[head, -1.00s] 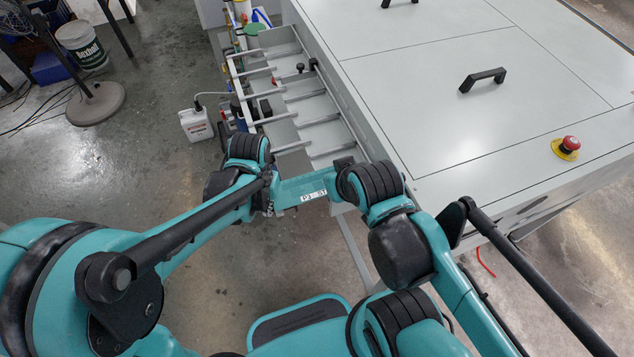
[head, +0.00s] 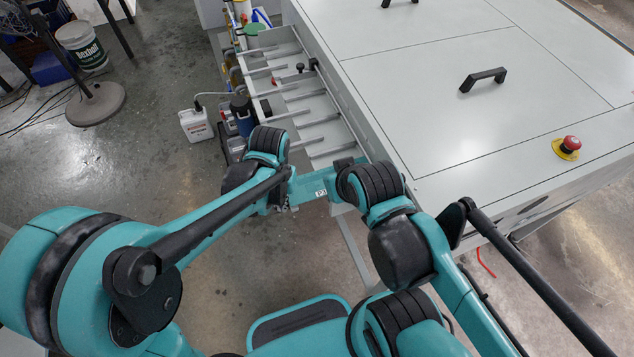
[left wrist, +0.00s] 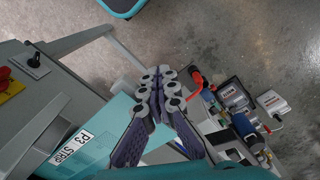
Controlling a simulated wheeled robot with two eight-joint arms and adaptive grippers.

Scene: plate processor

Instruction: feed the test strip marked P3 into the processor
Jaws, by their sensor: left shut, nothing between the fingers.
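The grey processor (head: 430,120) fills the upper right.
The feed tray (head: 318,132) has several parallel bars along the processor's left side. A red stop button (head: 570,144) and black handles (head: 483,79) sit on the processor top. A white canister (head: 196,124) and other containers stand on the floor left of the tray.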

